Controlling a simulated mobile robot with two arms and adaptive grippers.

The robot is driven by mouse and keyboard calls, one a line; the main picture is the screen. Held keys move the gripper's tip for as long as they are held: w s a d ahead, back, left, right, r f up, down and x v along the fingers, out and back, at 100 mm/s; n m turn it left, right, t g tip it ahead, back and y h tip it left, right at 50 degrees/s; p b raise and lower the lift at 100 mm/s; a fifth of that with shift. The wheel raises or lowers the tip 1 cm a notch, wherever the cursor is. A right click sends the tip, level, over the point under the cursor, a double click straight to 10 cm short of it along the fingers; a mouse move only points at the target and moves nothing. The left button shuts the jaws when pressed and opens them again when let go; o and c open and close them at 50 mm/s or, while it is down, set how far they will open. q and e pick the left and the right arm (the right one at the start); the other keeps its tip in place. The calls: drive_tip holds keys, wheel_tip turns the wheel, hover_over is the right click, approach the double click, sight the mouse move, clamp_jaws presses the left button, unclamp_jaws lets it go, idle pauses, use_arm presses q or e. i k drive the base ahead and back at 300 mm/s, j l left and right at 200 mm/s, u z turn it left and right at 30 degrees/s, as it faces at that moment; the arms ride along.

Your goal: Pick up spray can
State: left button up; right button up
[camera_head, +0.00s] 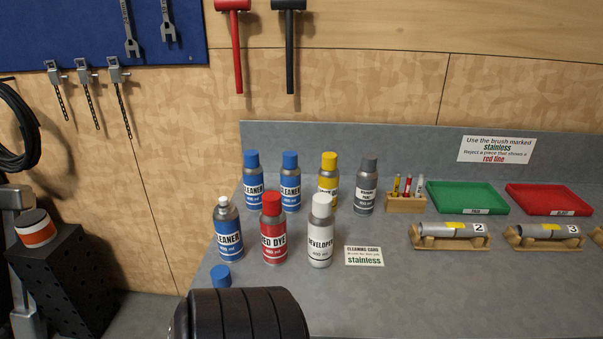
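Several spray cans stand upright on a grey bench. In the front row are a blue cleaner can (228,232) with its white nozzle bare, a red dye can (272,235) with a red cap, and a white developer can (320,235) with a white cap. Behind them stand two capped blue cleaner cans (253,185) (290,185), a yellow-capped can (328,180) partly hidden by the developer can, and a grey can (366,190). A loose blue cap (220,276) sits in front of the open cleaner can. Neither gripper can be made out.
A green tray (470,209), a red tray (550,212) and a small wooden marker holder (405,204) stand at the back right. Numbered metal pieces rest on wooden cradles (451,242). A cleaning card (364,256) lies right of the developer can. The bench's front right is clear.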

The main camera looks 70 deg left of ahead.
sight(227, 227)
drive_tip(key=u, duration=2.75)
